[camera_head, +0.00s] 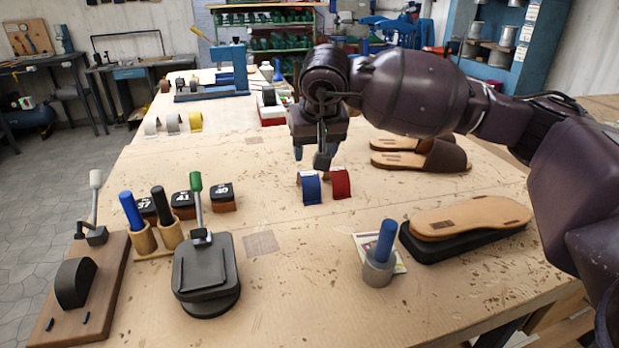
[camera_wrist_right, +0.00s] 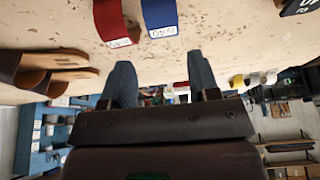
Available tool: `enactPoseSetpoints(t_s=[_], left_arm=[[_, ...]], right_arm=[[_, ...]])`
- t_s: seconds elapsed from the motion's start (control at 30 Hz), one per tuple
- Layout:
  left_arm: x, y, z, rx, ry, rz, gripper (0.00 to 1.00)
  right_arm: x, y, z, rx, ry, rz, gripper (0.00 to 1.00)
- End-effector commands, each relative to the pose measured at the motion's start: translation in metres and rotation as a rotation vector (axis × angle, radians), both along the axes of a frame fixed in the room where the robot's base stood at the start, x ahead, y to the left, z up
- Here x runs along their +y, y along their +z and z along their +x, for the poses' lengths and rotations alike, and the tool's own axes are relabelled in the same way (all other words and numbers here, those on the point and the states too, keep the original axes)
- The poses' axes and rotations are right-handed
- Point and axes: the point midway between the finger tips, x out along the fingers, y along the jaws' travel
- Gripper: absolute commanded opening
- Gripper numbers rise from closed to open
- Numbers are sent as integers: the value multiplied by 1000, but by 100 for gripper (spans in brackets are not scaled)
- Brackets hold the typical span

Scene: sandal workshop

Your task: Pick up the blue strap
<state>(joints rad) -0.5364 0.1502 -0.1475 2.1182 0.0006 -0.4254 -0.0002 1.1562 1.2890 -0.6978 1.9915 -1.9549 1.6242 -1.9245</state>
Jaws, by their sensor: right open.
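The blue strap (camera_head: 310,188) stands as a curved band on the table, close beside a red strap (camera_head: 340,182). In the right wrist view the blue strap (camera_wrist_right: 160,17) and the red strap (camera_wrist_right: 113,22) show at the top edge, each with a white size label. My right gripper (camera_head: 312,155) is just above and behind the straps in the head view, fingers pointing down. In the wrist view its two blue-grey fingers (camera_wrist_right: 162,80) are apart with nothing between them. My left gripper is not in view.
Brown sandals (camera_head: 420,155) lie right of the straps. A tan sole (camera_head: 470,218) rests on a black form (camera_head: 440,246). A blue-handled tool (camera_head: 386,243) stands in a grey cup. A black press (camera_head: 207,268) is at front left. Bare table surrounds the straps in front.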

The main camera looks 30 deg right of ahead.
Motion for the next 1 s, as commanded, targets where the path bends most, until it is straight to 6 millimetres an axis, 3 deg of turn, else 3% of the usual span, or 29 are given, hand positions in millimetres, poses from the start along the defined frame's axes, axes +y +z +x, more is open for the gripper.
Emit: enactPoseSetpoints(t_s=[0.3,0.57,0.83,1.0], left_arm=[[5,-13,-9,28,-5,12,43],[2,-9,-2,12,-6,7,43],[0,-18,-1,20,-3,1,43],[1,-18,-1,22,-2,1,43]], right_arm=[[-5,-44,16,7,-1,0,55],[-6,-56,22,3,1,1,55],[-8,-90,37,7,0,1,55],[-10,-96,41,2,1,0,55]])
